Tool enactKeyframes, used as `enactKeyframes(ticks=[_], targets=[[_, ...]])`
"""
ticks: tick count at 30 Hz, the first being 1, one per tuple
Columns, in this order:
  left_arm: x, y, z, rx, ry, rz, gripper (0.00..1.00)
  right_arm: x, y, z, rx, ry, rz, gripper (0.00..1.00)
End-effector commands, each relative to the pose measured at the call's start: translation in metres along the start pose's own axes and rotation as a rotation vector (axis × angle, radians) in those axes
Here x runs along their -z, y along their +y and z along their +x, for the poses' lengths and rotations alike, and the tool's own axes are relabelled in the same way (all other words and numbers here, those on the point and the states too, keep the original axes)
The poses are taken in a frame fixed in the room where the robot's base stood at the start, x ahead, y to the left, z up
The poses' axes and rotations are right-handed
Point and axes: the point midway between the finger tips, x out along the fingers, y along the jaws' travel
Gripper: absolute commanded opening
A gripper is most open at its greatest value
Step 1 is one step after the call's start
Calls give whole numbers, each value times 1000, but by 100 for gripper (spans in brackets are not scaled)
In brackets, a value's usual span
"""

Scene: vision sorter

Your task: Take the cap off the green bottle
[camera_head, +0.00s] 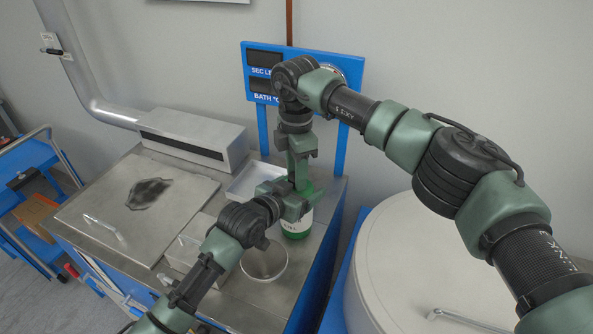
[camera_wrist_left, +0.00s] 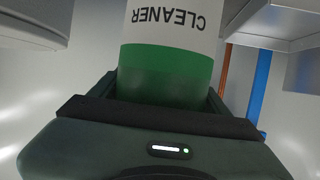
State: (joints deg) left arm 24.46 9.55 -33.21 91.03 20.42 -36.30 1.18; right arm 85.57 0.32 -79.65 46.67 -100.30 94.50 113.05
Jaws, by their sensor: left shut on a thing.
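The green bottle (camera_head: 297,232) with a white label stands on the metal worktop in the head view. In the left wrist view the bottle (camera_wrist_left: 165,72) shows a label reading CLEANER, upside down, and a green part between the jaws. My left gripper (camera_head: 296,205) is shut on the bottle's green part, from the left side. My right gripper (camera_head: 300,176) points down right above the bottle's top. The cap is hidden behind the right gripper, and I cannot tell whether its jaws are open or shut.
A round metal bowl (camera_head: 265,262) sits just in front of the bottle. A white tray (camera_head: 253,181) lies behind it to the left. A blue-framed sign (camera_head: 346,70) stands behind. A large pale drum (camera_head: 400,235) fills the right. A flat metal lid (camera_head: 100,205) lies at left.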

Motion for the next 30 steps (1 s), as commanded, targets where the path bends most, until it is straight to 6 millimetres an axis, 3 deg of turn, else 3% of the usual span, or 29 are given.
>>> enactKeyframes(ticks=[6,10,30], targets=[[-1,0,0,0,-3,2,0,0,1,-1,-3,0,-23,0],[-1,0,0,0,-3,2,0,0,1,-1,-3,-2,-188,0],[-1,1,0,-1,-2,2,0,0,1,-2,-3,-5,-1728,0]])
